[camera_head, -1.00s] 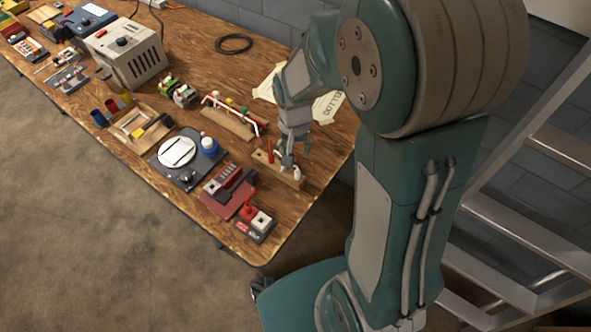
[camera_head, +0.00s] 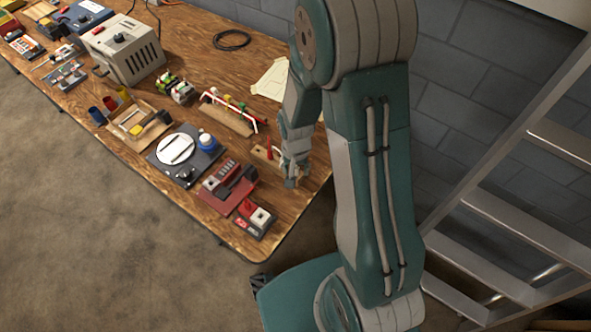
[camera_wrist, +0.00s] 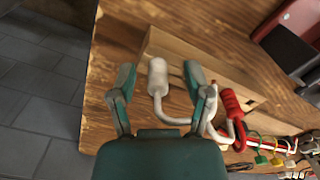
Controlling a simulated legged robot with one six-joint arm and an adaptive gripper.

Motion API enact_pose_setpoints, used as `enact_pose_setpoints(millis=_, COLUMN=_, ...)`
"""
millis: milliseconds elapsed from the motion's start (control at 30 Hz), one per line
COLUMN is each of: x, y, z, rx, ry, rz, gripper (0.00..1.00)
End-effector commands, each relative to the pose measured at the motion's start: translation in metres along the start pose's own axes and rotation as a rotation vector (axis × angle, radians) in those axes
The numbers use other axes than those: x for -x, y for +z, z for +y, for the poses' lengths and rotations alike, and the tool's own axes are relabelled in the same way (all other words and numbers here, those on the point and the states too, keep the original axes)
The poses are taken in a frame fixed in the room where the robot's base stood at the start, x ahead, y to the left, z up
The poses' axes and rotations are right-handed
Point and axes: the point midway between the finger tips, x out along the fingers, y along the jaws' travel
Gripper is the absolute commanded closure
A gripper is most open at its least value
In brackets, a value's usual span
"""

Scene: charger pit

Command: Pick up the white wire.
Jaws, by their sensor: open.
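The white wire (camera_wrist: 172,117) shows in the wrist view, with a thick white plug end (camera_wrist: 157,78) over a wooden block (camera_wrist: 205,68). My gripper (camera_wrist: 158,70) is open, with one finger on each side of the plug end. A gap shows on both sides of the plug. The wire curves from the plug toward the right finger, which hides part of it. A red plug (camera_wrist: 232,104) stands just right of that finger. In the head view my gripper (camera_head: 292,182) is over the block near the table's right end, and hides the white wire there.
The wooden table (camera_head: 150,190) holds red-and-grey devices (camera_head: 228,186) left of my gripper. A rack with a white and red bar (camera_head: 228,113) stands behind. A metal ladder (camera_head: 500,210) is at the right. Bare floor lies in front of the table.

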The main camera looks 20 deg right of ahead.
Motion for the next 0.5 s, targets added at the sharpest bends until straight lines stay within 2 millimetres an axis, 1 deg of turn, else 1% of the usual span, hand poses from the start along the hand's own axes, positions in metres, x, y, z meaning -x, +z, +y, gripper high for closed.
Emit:
enact_pose_setpoints(millis=167, x=-0.0002, y=0.0, z=-0.0001, rx=0.0, ry=0.0, rz=0.0, gripper=0.36)
enact_pose_setpoints(millis=200, x=-0.0002, y=0.0001, z=-0.0003, rx=0.0, ry=0.0, rz=0.0, gripper=0.45)
enact_pose_setpoints(millis=300, x=-0.0003, y=0.0, z=-0.0004, rx=0.0, ry=0.0, rz=0.0, gripper=0.87)
enact_pose_setpoints(millis=333, x=-0.0003, y=0.0, z=-0.0005, rx=0.0, ry=0.0, rz=0.0, gripper=0.98)
enact_pose_setpoints(millis=367, x=-0.0003, y=-0.0001, z=-0.0005, rx=0.0, ry=0.0, rz=0.0, gripper=1.0)
enact_pose_setpoints(millis=500, x=-0.0004, y=0.0001, z=-0.0004, rx=0.0, ry=0.001, rz=0.0, gripper=1.0)
